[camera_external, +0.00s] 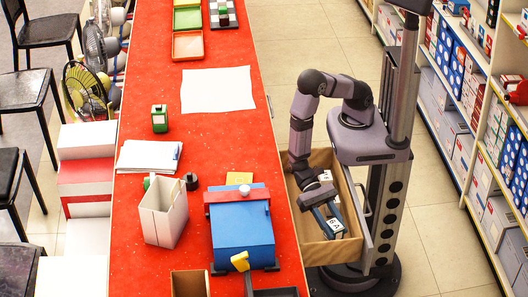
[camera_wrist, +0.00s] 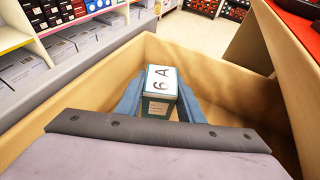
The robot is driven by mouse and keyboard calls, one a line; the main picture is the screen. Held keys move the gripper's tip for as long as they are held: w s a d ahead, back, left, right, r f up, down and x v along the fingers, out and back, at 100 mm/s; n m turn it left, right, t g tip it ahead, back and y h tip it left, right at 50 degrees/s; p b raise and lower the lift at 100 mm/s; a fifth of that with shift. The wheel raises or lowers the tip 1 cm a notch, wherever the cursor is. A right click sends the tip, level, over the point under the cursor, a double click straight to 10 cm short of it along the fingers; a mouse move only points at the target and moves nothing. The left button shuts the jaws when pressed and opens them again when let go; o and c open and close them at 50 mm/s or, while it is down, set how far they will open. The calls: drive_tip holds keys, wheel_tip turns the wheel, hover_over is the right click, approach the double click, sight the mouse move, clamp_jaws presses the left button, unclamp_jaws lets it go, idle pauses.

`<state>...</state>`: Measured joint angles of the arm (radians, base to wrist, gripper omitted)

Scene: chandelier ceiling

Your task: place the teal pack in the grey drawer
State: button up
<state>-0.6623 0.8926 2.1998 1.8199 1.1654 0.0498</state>
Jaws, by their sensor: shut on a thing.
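The teal pack (camera_wrist: 159,82) has a pale top face marked "6A". It sits between the two blue fingers of my gripper (camera_wrist: 158,100), which is shut on it. In the external view the pack (camera_external: 335,226) and my gripper (camera_external: 322,205) are down inside the open drawer, within its walls. The drawer has a grey front (camera_external: 367,232) and wooden inner walls (camera_external: 320,160); its walls also surround the pack in the wrist view (camera_wrist: 235,95). I cannot tell whether the pack touches the drawer floor.
The red counter (camera_external: 215,135) stands left of the drawer. On it are a blue box (camera_external: 242,235), a white open carton (camera_external: 164,215), a green pack (camera_external: 159,118) and white paper (camera_external: 218,90). Stocked shelves (camera_external: 475,100) stand right, across a clear aisle.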

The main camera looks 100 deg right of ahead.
drive_tip(key=shift+f, duration=0.15)
drive_tip(key=o, duration=1.1)
drive_tip(key=shift+r+p, duration=0.6)
drive_tip(key=shift+r, duration=0.05)
drive_tip(key=v, duration=0.5)
drive_tip(key=shift+w+d+r+b, duration=0.1)
drive_tip(key=shift+w+d+b, duration=0.1)
drive_tip(key=shift+b, duration=0.1)
wheel_tip(320, 180, up, 7)
hover_over(332, 222)
drive_tip(key=w+d, duration=0.1)
drive_tip(key=d, duration=0.2)
drive_tip(key=shift+p, duration=0.3)
